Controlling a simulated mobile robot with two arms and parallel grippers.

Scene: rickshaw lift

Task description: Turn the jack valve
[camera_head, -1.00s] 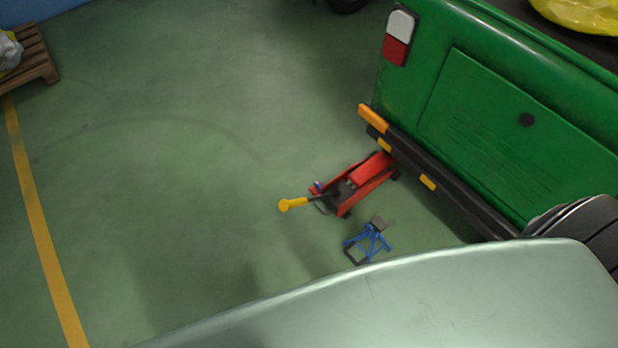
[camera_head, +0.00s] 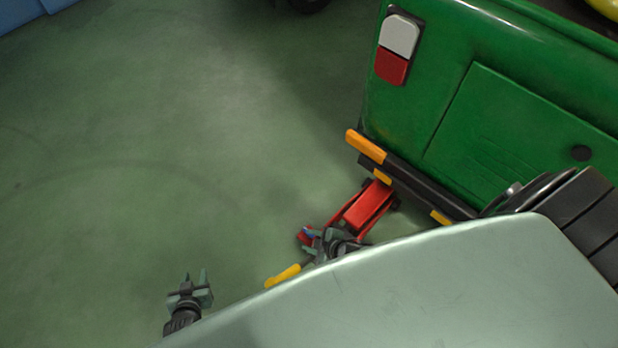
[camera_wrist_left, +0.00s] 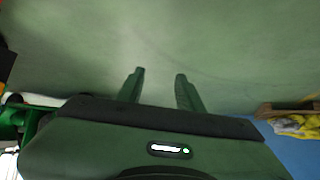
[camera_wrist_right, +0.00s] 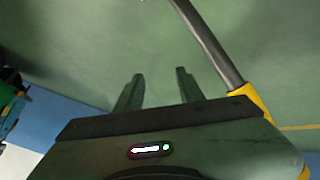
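The red jack (camera_head: 368,207) stands on the floor, partly under the green vehicle's rear bumper. A small blue part (camera_head: 309,231), perhaps the valve, shows at its near end. The jack's handle ends in a yellow grip (camera_head: 283,276). My right gripper (camera_head: 328,240) is at the jack's near end in the head view and partly covers it. Its fingers are apart and empty in the right wrist view (camera_wrist_right: 158,82), with the dark handle rod (camera_wrist_right: 208,42) to their right. My left gripper (camera_head: 196,279) is open and empty above bare floor, left of the yellow grip.
The green vehicle (camera_head: 500,130) with its dark bumper (camera_head: 420,190) fills the right side. Open green floor (camera_head: 150,150) lies to the left. A wooden pallet (camera_wrist_left: 285,107) with a yellow-and-grey bundle shows in the left wrist view.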

